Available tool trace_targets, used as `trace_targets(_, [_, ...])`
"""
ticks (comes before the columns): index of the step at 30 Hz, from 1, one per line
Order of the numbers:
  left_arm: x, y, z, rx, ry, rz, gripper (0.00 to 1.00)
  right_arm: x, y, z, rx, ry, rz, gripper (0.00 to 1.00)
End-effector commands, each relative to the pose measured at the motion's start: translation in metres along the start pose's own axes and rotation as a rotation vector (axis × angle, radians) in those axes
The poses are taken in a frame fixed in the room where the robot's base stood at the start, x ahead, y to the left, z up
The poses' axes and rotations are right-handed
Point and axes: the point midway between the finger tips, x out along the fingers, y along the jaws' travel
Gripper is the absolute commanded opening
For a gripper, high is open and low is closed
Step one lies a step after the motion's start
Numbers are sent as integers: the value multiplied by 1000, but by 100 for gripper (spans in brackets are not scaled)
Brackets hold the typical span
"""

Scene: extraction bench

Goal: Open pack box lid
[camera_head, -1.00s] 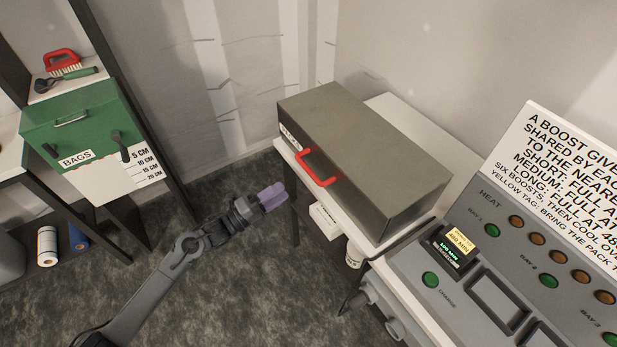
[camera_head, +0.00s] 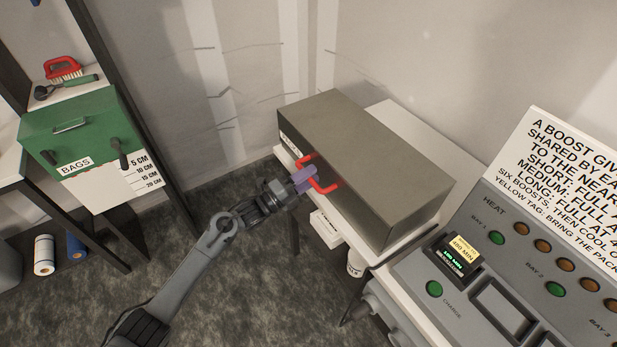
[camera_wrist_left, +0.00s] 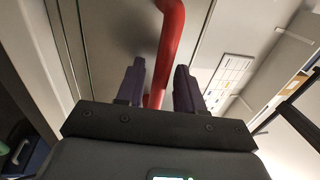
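The pack box (camera_head: 365,165) is a grey-brown box with its lid down, on a white table. A red handle (camera_head: 326,188) is on its front face, and a white label sits near the left end of that face. My left gripper (camera_head: 304,178) is at the handle, its purple fingers overlapping it in the head view. In the left wrist view, the red handle (camera_wrist_left: 168,45) runs between the two fingers of the left gripper (camera_wrist_left: 160,85), which are apart. I cannot tell whether either finger touches it. My right gripper is not in view.
A grey heat console (camera_head: 500,290) with several buttons stands at the lower right, near the box table (camera_head: 420,135). A green bags box (camera_head: 85,130) is on the shelf at left. A small white box (camera_head: 327,228) sits below the table edge. Floor between is clear.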

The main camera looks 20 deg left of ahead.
Motion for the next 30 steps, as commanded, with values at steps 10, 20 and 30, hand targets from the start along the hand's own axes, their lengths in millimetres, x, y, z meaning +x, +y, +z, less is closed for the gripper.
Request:
trace_targets(10, [2,0,0,0,0,0,31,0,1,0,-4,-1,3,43])
trace_targets(20, [2,0,0,-1,0,0,0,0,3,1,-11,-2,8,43])
trace_targets(30, [0,-8,1,0,-2,14,0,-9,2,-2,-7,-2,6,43])
